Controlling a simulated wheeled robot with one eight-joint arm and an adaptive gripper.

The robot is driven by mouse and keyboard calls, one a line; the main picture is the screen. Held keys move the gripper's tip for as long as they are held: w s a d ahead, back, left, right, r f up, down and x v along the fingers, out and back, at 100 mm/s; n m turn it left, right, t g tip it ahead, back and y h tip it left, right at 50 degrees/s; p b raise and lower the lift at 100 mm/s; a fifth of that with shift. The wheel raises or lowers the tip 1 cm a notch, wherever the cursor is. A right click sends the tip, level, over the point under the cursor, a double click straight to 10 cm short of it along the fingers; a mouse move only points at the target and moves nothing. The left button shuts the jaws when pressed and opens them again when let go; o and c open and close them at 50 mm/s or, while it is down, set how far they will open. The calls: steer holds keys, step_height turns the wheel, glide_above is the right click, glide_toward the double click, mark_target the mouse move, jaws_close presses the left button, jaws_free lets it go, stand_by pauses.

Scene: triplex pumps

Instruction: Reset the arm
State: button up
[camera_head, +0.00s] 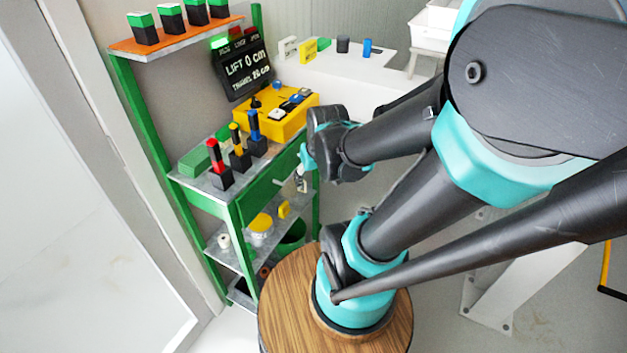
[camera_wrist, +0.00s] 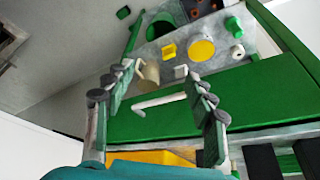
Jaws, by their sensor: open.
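My arm reaches from the right of the head view toward the green shelf unit (camera_head: 232,215). In the wrist view my gripper (camera_wrist: 158,88) has its two fingers spread wide, with nothing between them but the view behind. A green drawer front (camera_wrist: 150,122) with a white bar handle (camera_wrist: 160,101) shows behind the fingers. The head view shows the same drawer (camera_head: 262,197) at the left of the gripper. I cannot tell how far the fingers are from the handle, or whether they touch it.
A yellow box (camera_head: 268,123) and red, yellow and blue handled blocks (camera_head: 238,152) stand on the worktop. A lower shelf holds a yellow-lidded jar (camera_head: 261,226). A sign (camera_head: 243,70) reads "LIFT 0 cm". A round wooden top (camera_head: 285,310) lies below my arm. A white table (camera_head: 350,65) stands behind.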

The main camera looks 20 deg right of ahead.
steer(key=shift+s+f, duration=0.2)
steer(key=shift+s, duration=0.05)
